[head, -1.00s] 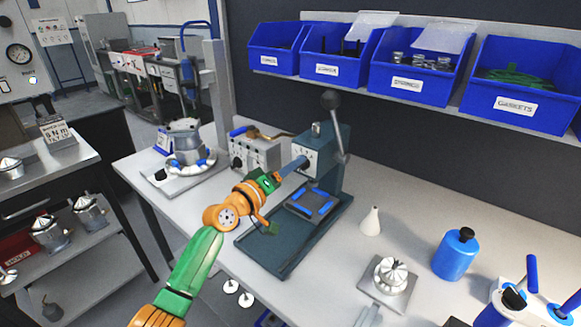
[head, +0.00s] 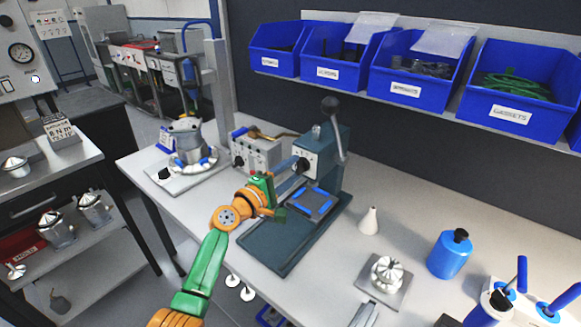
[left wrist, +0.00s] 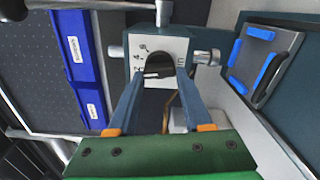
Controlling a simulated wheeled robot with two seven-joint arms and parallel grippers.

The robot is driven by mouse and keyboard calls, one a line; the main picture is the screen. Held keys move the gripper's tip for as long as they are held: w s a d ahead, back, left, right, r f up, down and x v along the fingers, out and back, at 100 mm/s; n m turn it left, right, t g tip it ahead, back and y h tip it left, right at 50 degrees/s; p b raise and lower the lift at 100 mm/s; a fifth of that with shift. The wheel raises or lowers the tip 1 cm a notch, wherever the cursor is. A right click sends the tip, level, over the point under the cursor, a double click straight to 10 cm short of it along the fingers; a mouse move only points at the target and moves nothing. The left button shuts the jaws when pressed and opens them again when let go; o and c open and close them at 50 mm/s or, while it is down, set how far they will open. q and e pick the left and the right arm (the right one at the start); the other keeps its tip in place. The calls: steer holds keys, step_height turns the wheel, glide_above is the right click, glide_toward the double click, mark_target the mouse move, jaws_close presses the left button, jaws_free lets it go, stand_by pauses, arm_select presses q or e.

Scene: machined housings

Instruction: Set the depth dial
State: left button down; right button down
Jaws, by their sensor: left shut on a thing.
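The depth dial (left wrist: 158,62) is a dark knob on the pale front face of the press head, with number marks around it in the left wrist view. My left gripper (left wrist: 160,76) has its two blue-grey fingers on either side of the dial and is shut on it. In the head view, my left gripper (head: 295,168) reaches the front of the teal press (head: 338,165) from the left, and its fingers hide most of the dial there. The exact setting is too small to read. My right gripper is not in view.
A blue-edged pad (head: 312,204) lies on the press base. A grey control box (head: 256,155) stands left of the press, a white cone (head: 370,221) and a blue bottle (head: 449,256) to its right. Blue bins (head: 408,82) line the shelf above. The press lever (head: 334,125) rises beside the head.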

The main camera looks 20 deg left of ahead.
arm_select(q)
steer(key=n+p, duration=0.2)
steer(key=n, duration=0.5)
stand_by(0.6)
steer(key=c, duration=0.7)
jaws_free()
steer(key=o, duration=0.4)
steer(key=shift+d, duration=0.1)
steer(key=shift+w+f, duration=0.1)
steer(key=shift+p, duration=0.3)
steer(key=v, duration=0.7)
